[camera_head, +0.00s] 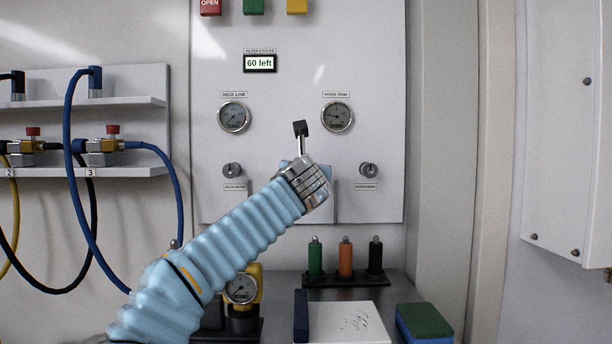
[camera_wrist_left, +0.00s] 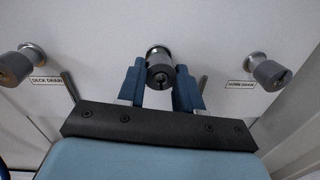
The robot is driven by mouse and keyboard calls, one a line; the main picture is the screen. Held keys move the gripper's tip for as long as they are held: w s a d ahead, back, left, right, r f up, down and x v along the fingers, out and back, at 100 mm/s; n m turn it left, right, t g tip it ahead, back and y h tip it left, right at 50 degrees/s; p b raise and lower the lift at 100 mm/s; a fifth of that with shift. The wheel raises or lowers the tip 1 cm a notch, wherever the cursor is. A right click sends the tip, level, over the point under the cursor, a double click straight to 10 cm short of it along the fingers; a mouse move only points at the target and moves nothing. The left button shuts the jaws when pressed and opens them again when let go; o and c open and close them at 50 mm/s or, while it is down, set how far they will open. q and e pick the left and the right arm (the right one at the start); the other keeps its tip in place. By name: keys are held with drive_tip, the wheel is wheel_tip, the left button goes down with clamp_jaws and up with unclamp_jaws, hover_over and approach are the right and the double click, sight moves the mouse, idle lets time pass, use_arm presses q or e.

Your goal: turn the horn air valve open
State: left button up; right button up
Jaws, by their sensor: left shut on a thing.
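On the white panel (camera_head: 275,110), a lever with a black tip (camera_head: 301,129) and a pale stem stands nearly upright between and below the two gauges. My left gripper (camera_head: 308,170) reaches up from the lower left to the lever's foot and hides it. In the left wrist view my blue fingers (camera_wrist_left: 160,92) are shut on a grey round part (camera_wrist_left: 159,72) with a silver collar, one finger on each side. I cannot tell how this part joins the lever. Any valve label there is hidden. My right gripper is not in view.
The deck drain knob (camera_head: 232,170) and horn drain knob (camera_head: 368,170) flank the gripper. Two gauges (camera_head: 234,117) (camera_head: 337,116) sit above. Hoses (camera_head: 71,150) hang at the left. Below are coloured markers (camera_head: 345,258), a white pad (camera_head: 350,325) and a green-blue block (camera_head: 425,322).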

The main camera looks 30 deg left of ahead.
use_arm(q)
drive_tip(key=shift+w+f, duration=0.1)
drive_tip(key=shift+f, duration=0.1)
drive_tip(key=o, duration=1)
drive_tip(key=shift+r, duration=0.15)
drive_tip(key=shift+o, duration=0.2)
drive_tip(key=b+v, duration=0.3)
drive_tip(key=v, duration=1.1)
